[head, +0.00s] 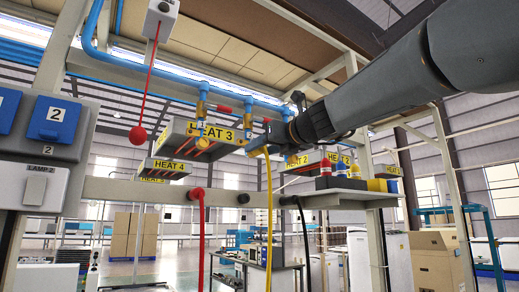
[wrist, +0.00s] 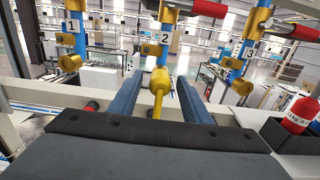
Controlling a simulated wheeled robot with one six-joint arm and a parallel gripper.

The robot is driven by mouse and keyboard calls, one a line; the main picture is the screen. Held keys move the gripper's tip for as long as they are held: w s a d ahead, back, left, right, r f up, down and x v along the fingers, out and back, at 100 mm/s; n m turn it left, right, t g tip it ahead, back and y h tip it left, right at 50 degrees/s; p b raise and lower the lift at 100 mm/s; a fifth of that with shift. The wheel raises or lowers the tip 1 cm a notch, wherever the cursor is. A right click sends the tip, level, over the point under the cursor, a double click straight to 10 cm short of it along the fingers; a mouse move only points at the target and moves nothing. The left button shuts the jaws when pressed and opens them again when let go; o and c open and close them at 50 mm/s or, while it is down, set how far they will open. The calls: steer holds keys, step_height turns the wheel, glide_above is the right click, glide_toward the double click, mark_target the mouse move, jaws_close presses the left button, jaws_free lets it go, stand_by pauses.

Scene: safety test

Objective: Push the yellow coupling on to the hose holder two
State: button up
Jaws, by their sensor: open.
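The yellow coupling (wrist: 159,82) is upright between the two blue fingers of my gripper (wrist: 160,88) in the wrist view, with a gap on both sides. Its yellow hose runs down from it. Hose holder two (wrist: 166,42), a brass fitting on a blue pipe with a "2" label, is directly above the coupling. They look very close; I cannot tell whether they are joined. In the head view my gripper (head: 262,141) is open near the overhead fittings. The yellow hose (head: 269,205) hangs below it, and the coupling is not clearly seen there.
Holder one (wrist: 70,62) is left and holder three (wrist: 243,85) right in the wrist view. A red hose (head: 201,225) and a black hose (head: 305,225) hang from the beam (head: 140,190). Weights (head: 324,168) stand on a shelf at right. HEAT boxes (head: 196,140) hang nearby.

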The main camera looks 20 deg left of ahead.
mark_target(264, 147)
jaws_close()
steer(key=shift+b+v, duration=0.7)
steer(key=shift+v, duration=2.3)
